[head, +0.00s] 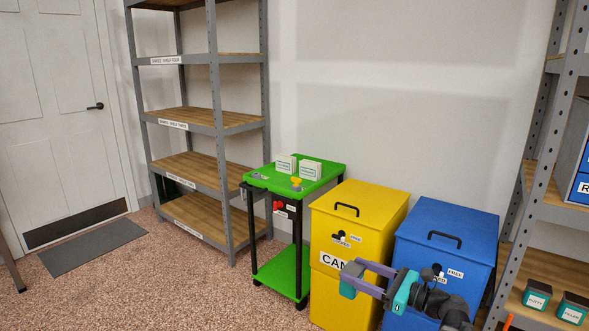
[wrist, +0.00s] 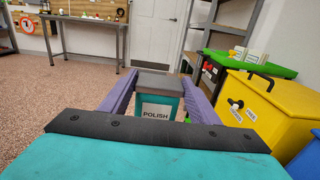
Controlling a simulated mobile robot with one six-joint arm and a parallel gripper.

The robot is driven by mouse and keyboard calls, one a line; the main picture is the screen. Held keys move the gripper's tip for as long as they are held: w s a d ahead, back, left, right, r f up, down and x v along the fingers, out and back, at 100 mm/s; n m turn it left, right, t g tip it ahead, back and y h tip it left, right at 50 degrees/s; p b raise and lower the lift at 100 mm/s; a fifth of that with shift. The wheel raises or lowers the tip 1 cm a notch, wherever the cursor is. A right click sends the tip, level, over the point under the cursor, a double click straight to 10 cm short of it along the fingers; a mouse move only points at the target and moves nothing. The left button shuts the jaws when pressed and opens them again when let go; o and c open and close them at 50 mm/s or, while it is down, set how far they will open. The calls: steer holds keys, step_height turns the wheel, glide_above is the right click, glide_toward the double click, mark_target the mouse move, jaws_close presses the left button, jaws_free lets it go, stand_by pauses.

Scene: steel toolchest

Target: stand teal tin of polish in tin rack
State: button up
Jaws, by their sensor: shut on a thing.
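The teal tin of polish (wrist: 157,104), with a grey lid and a white POLISH label, is held upright between the two purple fingers of my gripper (wrist: 157,90). In the head view, my gripper (head: 357,279) reaches to the left in front of the yellow and blue bins, with the tin (head: 347,288) at its fingertips. The tin is clear of any surface. I cannot make out a tin rack in either view.
A yellow bin (head: 332,238) and a blue bin (head: 440,250) stand by the wall, beside a green cart (head: 322,181) carrying small boxes. Grey shelving (head: 218,122) stands behind. Teal tins (head: 536,294) sit on the right shelf. A workbench (wrist: 92,19) is at the back left. Floor at left is open.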

steer(key=shift+s+a+r+p, duration=0.15)
steer(key=shift+a+r+p, duration=0.2)
steer(key=shift+a+p, duration=0.15)
step_height(320, 180, up, 2)
steer(key=p, duration=0.4)
steer(key=shift+d+r, duration=0.1)
steer(key=shift+r, duration=0.1)
step_height(320, 180, up, 6)
steer(key=p, duration=1.1)
steer(key=shift+r+p, duration=0.15)
steer(key=shift+p, duration=0.45)
